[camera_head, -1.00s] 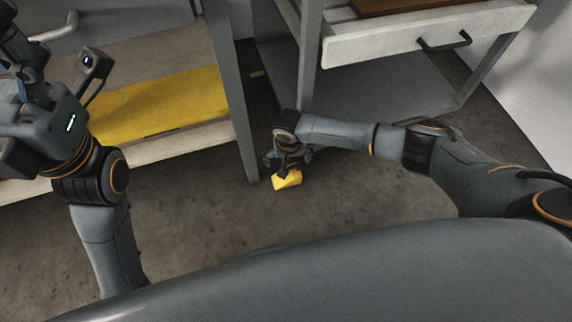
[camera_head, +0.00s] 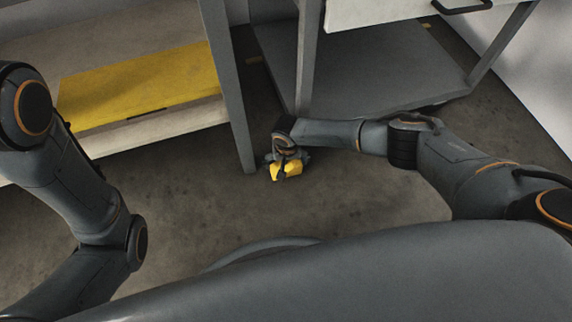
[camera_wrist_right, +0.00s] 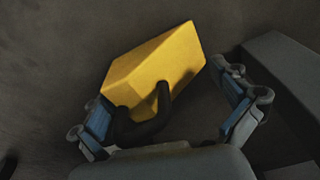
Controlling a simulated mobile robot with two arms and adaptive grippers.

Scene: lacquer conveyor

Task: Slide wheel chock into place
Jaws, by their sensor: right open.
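The yellow wedge-shaped wheel chock (camera_head: 293,167) lies on the floor just right of a table leg. In the right wrist view the chock (camera_wrist_right: 165,68) shows its sloped faces and a dark looped handle (camera_wrist_right: 150,117). My right gripper (camera_head: 286,158) is low over the chock and partly hides it in the head view. Its fingers are spread in the wrist view (camera_wrist_right: 168,117), with the handle between them. The left finger is close to the chock; a gap separates the right finger from it. I cannot tell whether either touches. My left gripper is out of view; only that arm's links show.
A grey table leg (camera_head: 238,115) stands left of the chock. A grey low shelf (camera_head: 370,75) lies behind it. A wooden shelf with a yellow panel (camera_head: 150,95) is at the left. A dark grey block (camera_wrist_right: 285,65) is at the wrist view's right. Floor in front is clear.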

